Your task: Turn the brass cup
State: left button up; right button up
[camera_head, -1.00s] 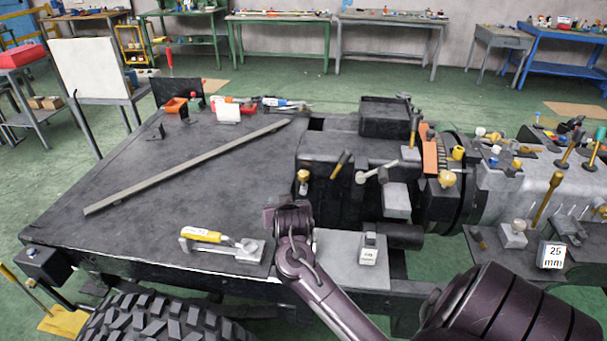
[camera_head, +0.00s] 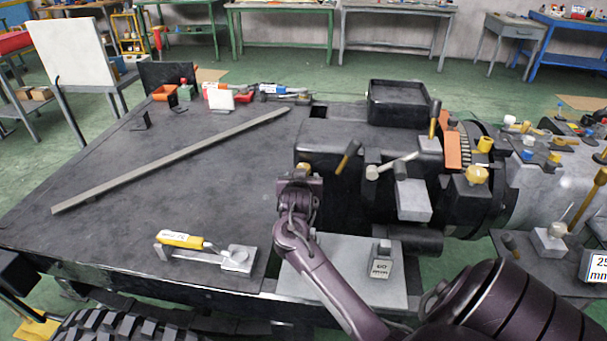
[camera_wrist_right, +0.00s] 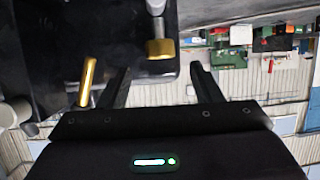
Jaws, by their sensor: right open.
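A small brass cup (camera_head: 304,167) sits at the front left of the dark machine block, partly hidden behind my right gripper (camera_head: 300,183) in the head view. In the right wrist view the brass cup (camera_wrist_right: 160,48) hangs on a short stem, beyond and between the two fingertips. My right gripper (camera_wrist_right: 163,75) is open, with one dark finger on each side of the cup's line and nothing between them. Any contact with the cup cannot be told. My left gripper is not in view.
A brass-handled lever (camera_head: 347,157) stands right of the cup; a brass bar (camera_wrist_right: 88,82) shows beside the left finger in the wrist view. A grey plate with a labelled block (camera_head: 381,268) lies below. A yellow-handled clamp (camera_head: 182,240) and long bar (camera_head: 170,160) lie on the flat deck.

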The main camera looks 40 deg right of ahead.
jog(key=x, duration=0.7)
jog(key=shift+d, duration=0.1)
jog(key=c, duration=1)
jog(key=shift+r, duration=0.1)
jog(key=shift+m+g+h, duration=0.3)
